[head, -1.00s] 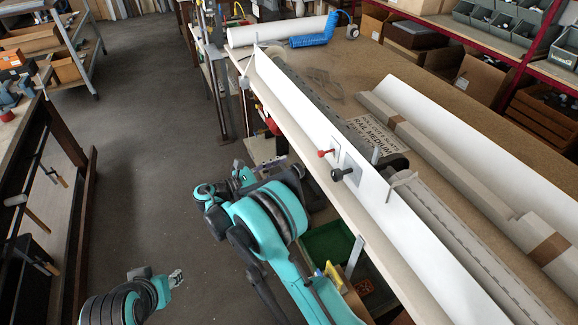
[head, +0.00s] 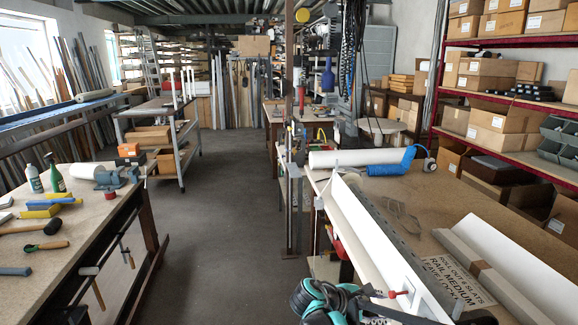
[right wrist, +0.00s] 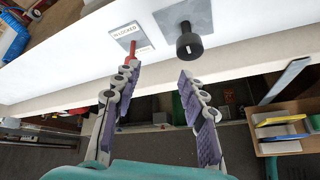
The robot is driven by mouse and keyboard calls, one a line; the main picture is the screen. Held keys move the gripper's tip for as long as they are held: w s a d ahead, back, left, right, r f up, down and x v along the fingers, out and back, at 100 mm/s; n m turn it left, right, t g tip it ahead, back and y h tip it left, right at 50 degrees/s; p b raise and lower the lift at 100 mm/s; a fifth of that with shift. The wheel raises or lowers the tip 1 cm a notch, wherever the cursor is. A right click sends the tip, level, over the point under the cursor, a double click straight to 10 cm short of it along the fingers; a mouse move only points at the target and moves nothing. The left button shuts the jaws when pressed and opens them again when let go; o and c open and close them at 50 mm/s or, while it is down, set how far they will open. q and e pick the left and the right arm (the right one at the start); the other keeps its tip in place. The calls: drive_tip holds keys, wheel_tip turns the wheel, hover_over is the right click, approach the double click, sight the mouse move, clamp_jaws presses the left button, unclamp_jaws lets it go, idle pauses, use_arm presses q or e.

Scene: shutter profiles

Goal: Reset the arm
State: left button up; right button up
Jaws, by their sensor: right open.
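My right gripper (right wrist: 158,72) is open and empty in the right wrist view, its two purple-padded fingers spread apart. Past its fingertips is a long white profile (right wrist: 80,62). A red lever (right wrist: 132,50) on a small labelled plate lies beyond the left fingertip, and a black knob (right wrist: 189,46) on a grey plate beyond the right one. I see no contact with either. In the head view, my teal and black right arm is at the bottom, beside the white profile (head: 365,235) and the red lever (head: 398,294). My left gripper is out of view.
The left workbench (head: 75,265) holds bottles and hand tools. A grey cart (head: 160,132) stands farther back. The floor aisle (head: 225,220) between is clear.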

drive_tip(key=s+a+f+m+t+y, duration=0.1)
drive_tip(key=s+a+m+y, duration=0.2)
drive_tip(key=s, duration=0.8)
drive_tip(key=s+a+f+m+t+y, duration=0.1)
drive_tip(key=s+a+m+y, duration=0.2)
drive_tip(key=s+m+y, duration=0.5)
drive_tip(key=s+m, duration=0.3)
drive_tip(key=shift+s+a+f+t, duration=0.15)
drive_tip(key=shift+s+f+t, duration=0.1)
drive_tip(key=shift+s+t, duration=0.15)
